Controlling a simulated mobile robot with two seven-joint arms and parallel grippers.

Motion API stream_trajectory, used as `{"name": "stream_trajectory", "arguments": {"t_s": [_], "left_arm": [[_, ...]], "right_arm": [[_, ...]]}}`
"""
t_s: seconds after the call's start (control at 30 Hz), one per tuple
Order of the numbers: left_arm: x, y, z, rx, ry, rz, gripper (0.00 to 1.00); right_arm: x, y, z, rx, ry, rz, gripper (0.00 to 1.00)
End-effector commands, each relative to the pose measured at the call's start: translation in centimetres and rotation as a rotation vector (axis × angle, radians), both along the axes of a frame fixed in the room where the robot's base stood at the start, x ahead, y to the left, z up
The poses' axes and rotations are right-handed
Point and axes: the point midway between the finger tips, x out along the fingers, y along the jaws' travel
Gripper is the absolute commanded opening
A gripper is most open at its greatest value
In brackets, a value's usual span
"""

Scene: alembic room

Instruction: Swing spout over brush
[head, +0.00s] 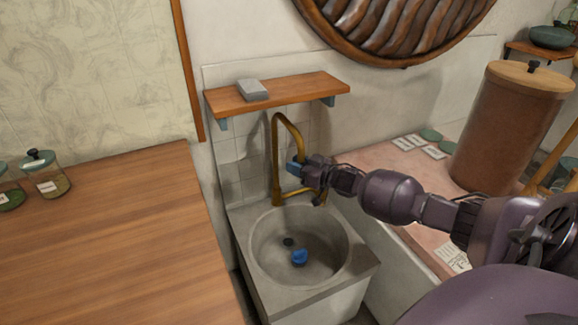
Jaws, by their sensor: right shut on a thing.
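A brass gooseneck spout (275,150) rises at the back of a round stone sink (258,240). Its arch bends to the right and comes down to my right gripper (308,172). My right gripper is shut on the spout near its outlet end and partly hides that end. A small blue piece (295,168) shows beside the gripper; I cannot tell what it belongs to. A blue object, likely the brush (300,257), lies in the basin near the dark drain. My left gripper is not in view.
A wooden shelf (305,92) with a grey block (253,89) hangs above the spout. A wooden counter (110,240) with glass jars (46,178) stands at left. A large brown canister (510,130) stands on the pink counter (375,165) behind my right arm.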

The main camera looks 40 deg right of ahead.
Motion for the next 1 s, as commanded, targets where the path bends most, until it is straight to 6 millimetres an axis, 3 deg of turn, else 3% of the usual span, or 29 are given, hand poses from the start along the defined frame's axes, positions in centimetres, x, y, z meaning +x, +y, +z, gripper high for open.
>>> {"name": "stream_trajectory", "arguments": {"t_s": [0.47,0.5,0.63,0.67,1.0], "left_arm": [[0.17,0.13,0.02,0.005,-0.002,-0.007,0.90],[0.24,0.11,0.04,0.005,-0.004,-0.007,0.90],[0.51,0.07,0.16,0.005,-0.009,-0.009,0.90],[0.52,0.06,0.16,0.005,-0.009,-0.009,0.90],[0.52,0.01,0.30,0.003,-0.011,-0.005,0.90]], "right_arm": [[-0.35,-0.22,-0.48,0.002,0.007,0.003,0.00],[-0.36,-0.21,-0.49,0.002,0.007,0.003,0.34],[-0.31,-0.23,-0.41,0.001,0.006,0.002,0.53],[-0.29,-0.23,-0.37,0.001,0.006,0.002,0.57],[-0.46,-0.39,-0.14,0.000,0.002,0.001,0.57]]}}
